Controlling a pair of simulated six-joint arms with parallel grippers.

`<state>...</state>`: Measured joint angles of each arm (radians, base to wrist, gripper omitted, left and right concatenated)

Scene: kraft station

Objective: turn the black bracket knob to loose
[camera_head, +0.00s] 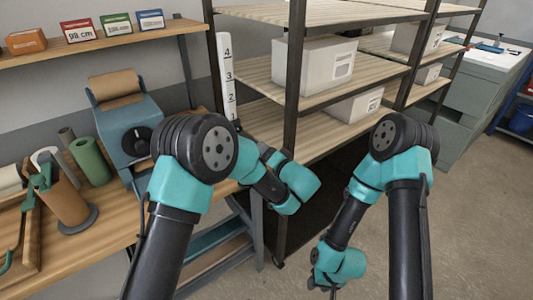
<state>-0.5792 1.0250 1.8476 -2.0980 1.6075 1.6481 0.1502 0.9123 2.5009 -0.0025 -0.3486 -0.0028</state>
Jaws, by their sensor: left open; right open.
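The black knob (137,141) is on the front of a blue dispenser (119,112) with a brown paper roll (115,85) on top, on the bench at left. I cannot read the knob's setting. My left arm rises in front of the bench, its elbow just right of the knob. Its wrist points right, away from the knob, and no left fingers show. My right arm is at the right, far from the knob, with its wrist low. Only a dark sliver of my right gripper (333,293) shows at the bottom edge, apparently empty.
A green roll (91,161) and a brown cylinder (65,200) on a dark base stand on the bench (125,215) left of the dispenser. Labelled boxes sit on the shelf (40,67) above. A rack with white boxes (315,68) stands behind my arms.

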